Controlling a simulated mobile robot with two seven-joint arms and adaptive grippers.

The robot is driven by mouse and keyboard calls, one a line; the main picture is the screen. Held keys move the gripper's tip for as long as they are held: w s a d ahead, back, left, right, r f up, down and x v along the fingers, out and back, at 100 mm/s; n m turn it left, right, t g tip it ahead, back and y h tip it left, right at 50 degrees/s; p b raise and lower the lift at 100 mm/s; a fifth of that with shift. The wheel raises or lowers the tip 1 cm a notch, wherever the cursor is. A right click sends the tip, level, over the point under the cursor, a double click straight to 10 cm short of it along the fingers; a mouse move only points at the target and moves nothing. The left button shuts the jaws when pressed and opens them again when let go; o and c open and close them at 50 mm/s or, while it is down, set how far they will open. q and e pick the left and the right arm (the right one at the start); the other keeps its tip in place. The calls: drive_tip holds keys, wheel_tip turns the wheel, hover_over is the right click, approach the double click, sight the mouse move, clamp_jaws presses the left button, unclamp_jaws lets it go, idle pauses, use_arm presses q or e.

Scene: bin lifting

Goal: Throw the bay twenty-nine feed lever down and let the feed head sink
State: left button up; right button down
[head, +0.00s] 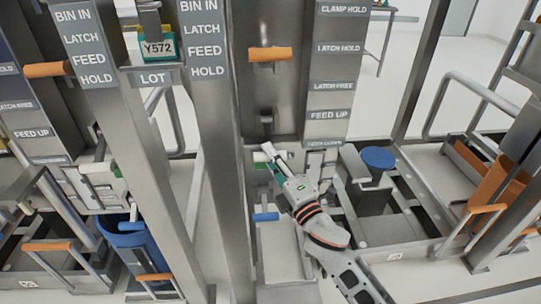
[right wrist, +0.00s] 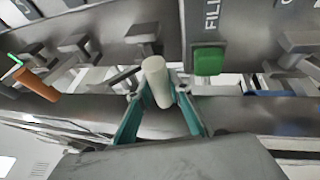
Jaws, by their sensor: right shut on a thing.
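My right gripper (head: 270,160) reaches in from the lower right to the front of the middle bay. It is shut on a pale, round lever handle (head: 260,157), low on the bay, about level with the lowest label of its plate, which is too blurred to read. In the right wrist view the pale handle (right wrist: 158,82) stands between the two green fingers (right wrist: 160,112). The label plate (head: 329,115) beside it reads FEED UP, with LATCH and CLAMP labels above. I see no bay number. The feed head cannot be told apart. My left gripper is not in view.
An orange handle (head: 270,54) sticks out higher on the same bay, and a blue handle (head: 265,217) lower. Steel posts (head: 222,150) stand just left. A blue round pad (head: 378,157) is to the right. A green block (right wrist: 209,61) is near the handle in the right wrist view.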

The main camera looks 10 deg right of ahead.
drive_tip(key=shift+d+f, duration=0.1)
drive_tip(key=shift+f, duration=0.4)
drive_tip(key=c, duration=1.8)
unclamp_jaws()
drive_tip(key=shift+w, duration=0.15)
drive_tip(key=shift+c, duration=0.2)
drive_tip(key=shift+r, duration=0.2)
drive_tip(key=v, duration=1.2)
